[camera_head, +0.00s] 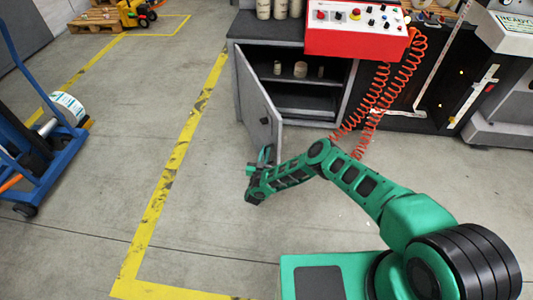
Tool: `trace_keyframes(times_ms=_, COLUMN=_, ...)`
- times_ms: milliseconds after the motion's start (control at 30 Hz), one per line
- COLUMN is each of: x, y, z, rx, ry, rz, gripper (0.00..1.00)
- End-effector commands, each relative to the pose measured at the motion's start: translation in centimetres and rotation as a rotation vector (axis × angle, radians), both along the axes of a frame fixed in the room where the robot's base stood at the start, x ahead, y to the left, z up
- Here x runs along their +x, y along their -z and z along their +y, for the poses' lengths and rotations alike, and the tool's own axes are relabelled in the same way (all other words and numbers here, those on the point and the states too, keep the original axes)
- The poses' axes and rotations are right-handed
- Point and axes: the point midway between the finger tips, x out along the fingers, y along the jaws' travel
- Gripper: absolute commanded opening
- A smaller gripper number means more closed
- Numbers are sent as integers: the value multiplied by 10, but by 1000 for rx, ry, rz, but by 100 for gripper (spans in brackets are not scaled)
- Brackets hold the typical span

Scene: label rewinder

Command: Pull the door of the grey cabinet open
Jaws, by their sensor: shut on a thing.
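The grey cabinet (292,36) stands at the top middle of the head view. Its door (254,98) is hinged on the left and stands well open, swung out toward me. Inside, a shelf holds a few small round items, one of them a pale roll (300,69).
A red control box (356,42) overhangs the cabinet's top right. Orange coiled cables (375,100) hang from it near my arm. A blue trolley (45,150) with a label roll stands at the left. The floor between the yellow line (165,180) and the door is clear.

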Motion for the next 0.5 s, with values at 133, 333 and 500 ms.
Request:
trace_keyframes(times_ms=133, x=4, y=-2, z=-5, rx=2, ry=9, rz=-1, gripper=0)
trace_keyframes(times_ms=333, x=5, y=-2, z=-7, rx=2, ry=12, rz=-3, gripper=0)
trace_keyframes(times_ms=500, x=5, y=-2, z=-8, rx=2, ry=12, rz=-3, gripper=29)
